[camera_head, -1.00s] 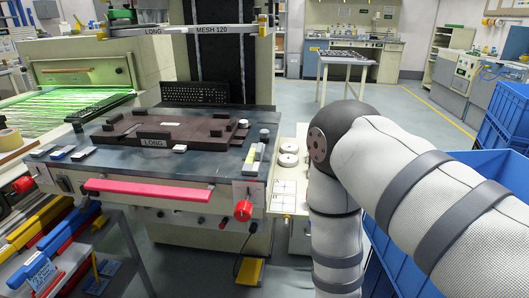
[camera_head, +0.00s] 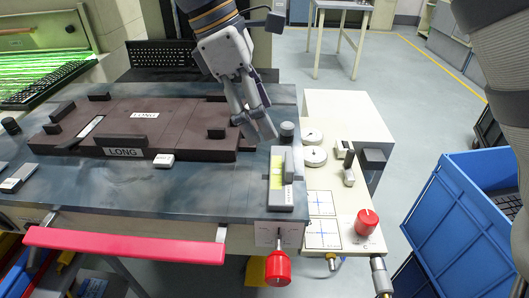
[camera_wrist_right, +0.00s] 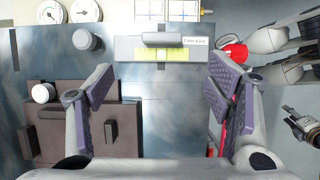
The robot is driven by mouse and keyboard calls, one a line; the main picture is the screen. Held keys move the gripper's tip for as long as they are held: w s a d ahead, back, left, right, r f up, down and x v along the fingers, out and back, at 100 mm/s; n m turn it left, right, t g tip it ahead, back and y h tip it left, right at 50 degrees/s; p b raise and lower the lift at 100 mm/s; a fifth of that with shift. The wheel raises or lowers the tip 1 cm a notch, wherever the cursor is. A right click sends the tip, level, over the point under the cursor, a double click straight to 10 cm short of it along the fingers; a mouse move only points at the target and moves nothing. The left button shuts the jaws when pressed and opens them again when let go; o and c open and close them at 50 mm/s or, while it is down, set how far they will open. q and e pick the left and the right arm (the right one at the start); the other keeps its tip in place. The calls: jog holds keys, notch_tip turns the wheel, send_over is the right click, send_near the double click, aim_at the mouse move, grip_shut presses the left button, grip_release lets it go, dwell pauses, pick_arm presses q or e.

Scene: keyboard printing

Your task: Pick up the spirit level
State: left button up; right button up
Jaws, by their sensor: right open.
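The spirit level appears to be the grey bar with a yellow-green strip and a white label (camera_head: 276,182), lying at the right end of the blue-grey press table. In the right wrist view the same bar (camera_wrist_right: 147,55) lies crosswise at the top, just beyond the fingers. My right gripper (camera_head: 258,130) is above the table, behind the bar in the head view, fingers pointing down. In the wrist view its two purple-padded fingers (camera_wrist_right: 160,80) are wide apart with nothing between them.
A dark brown plate (camera_head: 190,125) with raised black blocks lies left of the bar. A dark round knob (camera_head: 287,130) stands right behind it. White round dials (camera_head: 314,157) and a red knob (camera_head: 367,222) are to the right. A pink rail (camera_head: 125,245) runs along the front.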

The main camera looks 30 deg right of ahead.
aim_at(283, 172)
jog(key=x, duration=1)
jog(key=shift+s, duration=0.25)
jog(key=c, duration=1.6)
